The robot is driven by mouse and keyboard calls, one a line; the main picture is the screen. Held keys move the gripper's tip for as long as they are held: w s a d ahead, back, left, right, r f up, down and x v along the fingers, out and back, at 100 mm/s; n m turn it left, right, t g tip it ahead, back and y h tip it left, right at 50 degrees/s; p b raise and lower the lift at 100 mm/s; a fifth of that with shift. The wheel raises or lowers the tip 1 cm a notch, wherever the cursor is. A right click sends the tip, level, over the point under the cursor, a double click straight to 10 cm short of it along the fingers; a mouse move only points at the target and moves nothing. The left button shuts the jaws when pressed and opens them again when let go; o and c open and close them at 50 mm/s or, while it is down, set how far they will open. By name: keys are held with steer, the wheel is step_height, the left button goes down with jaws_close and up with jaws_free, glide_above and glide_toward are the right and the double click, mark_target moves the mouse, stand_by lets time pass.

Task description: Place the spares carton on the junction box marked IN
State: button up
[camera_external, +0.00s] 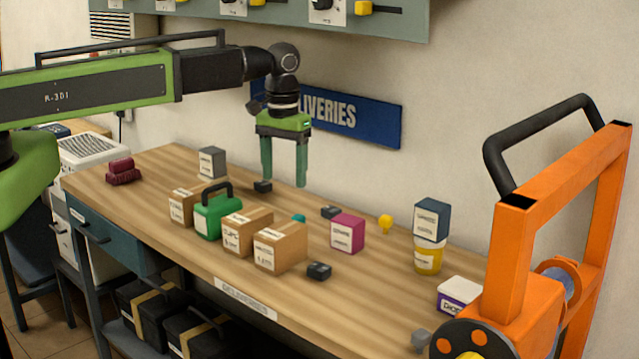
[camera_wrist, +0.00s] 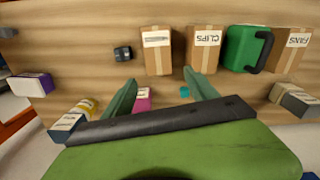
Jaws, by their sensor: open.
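My gripper (camera_external: 284,180) is open and empty, pointing down above the back of the table; its fingers show in the wrist view (camera_wrist: 160,80). Three brown cartons stand in front of it: FANS (camera_external: 181,207), CLIPS (camera_external: 247,232) and a third (camera_external: 280,247) whose label I cannot read. I cannot confirm which is the spares carton. No IN mark is legible. Labelled boxes include a grey one (camera_external: 212,163) at the back left, a magenta one (camera_external: 348,233) and a dark blue-grey one (camera_external: 432,218) on a yellow tub (camera_external: 428,257). I cannot tell which is the junction box.
A green case (camera_external: 213,215) stands between the FANS and CLIPS cartons. Small black blocks (camera_external: 319,271), a yellow bulb (camera_external: 386,224) and a white-purple box (camera_external: 459,293) are on the table (camera_external: 150,195). An orange frame (camera_external: 520,260) stands at right. The table's left part is mostly clear.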

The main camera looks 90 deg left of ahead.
steer(key=s+d+m, duration=0.2)
steer(key=d+m, duration=0.3)
steer(key=d, duration=0.9)
steer(key=s+d+m, duration=0.1)
steer(key=d+m, duration=0.5)
steer(key=d, duration=0.7)
steer(key=shift+s+d, duration=0.35)
